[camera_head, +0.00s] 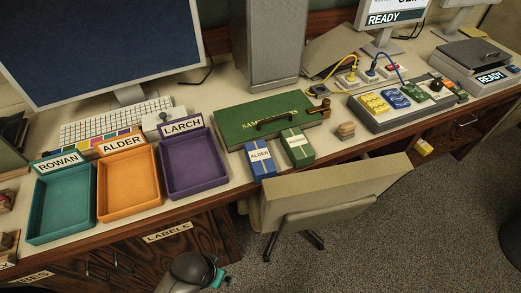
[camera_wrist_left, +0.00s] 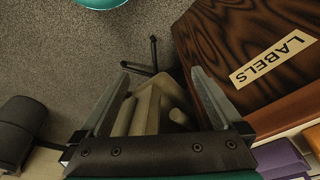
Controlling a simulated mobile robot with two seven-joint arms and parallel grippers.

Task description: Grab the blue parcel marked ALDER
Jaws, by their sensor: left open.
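The blue parcel marked ALDER (camera_head: 260,161) stands on the desk near its front edge in the head view, right of the purple tray. It has a pale label and a yellowish band. My left gripper (camera_wrist_left: 161,73) is open and empty in the wrist view, its two fingers spread above the floor and the chair, beside the LABELS drawer. The blue parcel does not show in that view. My right gripper is not in view.
A green parcel (camera_head: 297,146) stands close to the blue one's right. A green case (camera_head: 235,123) lies behind both. A chair (camera_head: 335,192) stands at the desk front, just right of the parcel. Teal, orange (camera_head: 128,205) and purple trays (camera_head: 216,187) lie left.

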